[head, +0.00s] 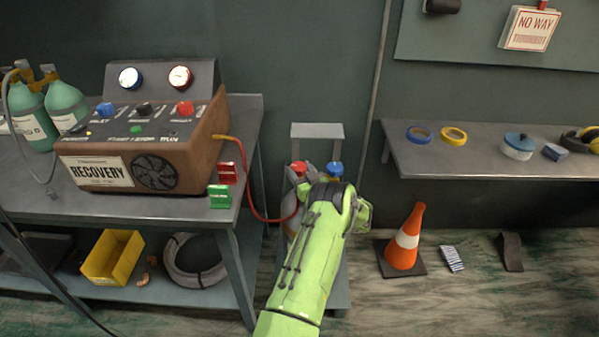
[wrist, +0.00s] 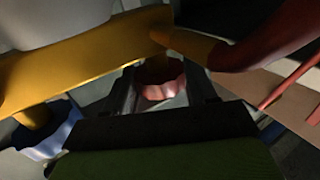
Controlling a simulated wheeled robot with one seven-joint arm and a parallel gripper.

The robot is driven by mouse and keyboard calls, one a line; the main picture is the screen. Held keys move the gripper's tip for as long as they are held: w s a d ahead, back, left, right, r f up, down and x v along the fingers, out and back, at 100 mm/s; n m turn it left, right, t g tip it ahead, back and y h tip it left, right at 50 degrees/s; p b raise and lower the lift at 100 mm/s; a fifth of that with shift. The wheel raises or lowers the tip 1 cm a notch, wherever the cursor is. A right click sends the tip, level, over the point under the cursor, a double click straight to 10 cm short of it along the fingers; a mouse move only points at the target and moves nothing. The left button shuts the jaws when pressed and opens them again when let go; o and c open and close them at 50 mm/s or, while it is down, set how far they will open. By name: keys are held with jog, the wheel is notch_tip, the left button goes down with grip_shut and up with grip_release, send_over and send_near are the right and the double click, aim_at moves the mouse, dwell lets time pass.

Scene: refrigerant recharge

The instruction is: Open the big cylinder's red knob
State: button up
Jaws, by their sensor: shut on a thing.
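The big cylinder (head: 292,222) stands on a grey cart beside the workbench, mostly hidden behind my green arm. Its red knob (head: 299,167) shows just beyond my arm, with a blue knob (head: 335,168) to its right. In the wrist view, the red knob (wrist: 163,92) looks pinkish and sits between the dark fingers of my gripper (wrist: 162,86), which is shut on it. A brass-yellow valve fitting (wrist: 80,58) crosses behind the fingers. The blue knob (wrist: 52,138) shows at lower left there. My fingers are hidden in the head view.
A red hose (head: 250,198) runs from the recovery machine (head: 150,140) to the cylinder. Red (head: 228,172) and green (head: 219,196) tags sit at the bench edge. An orange cone (head: 405,240) stands on the floor at right, under a shelf (head: 470,158).

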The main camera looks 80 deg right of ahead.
jog(key=shift+s+d+f+n+t+y, duration=0.1)
jog(key=shift+n+t+y, duration=0.7)
jog(key=shift+t+y, duration=0.1)
jog(key=o, duration=1.1)
jog(key=shift+c, duration=0.2)
jog(key=p+v, duration=0.4)
jog(key=v, duration=1.1)
jog(key=shift+s, duration=0.45)
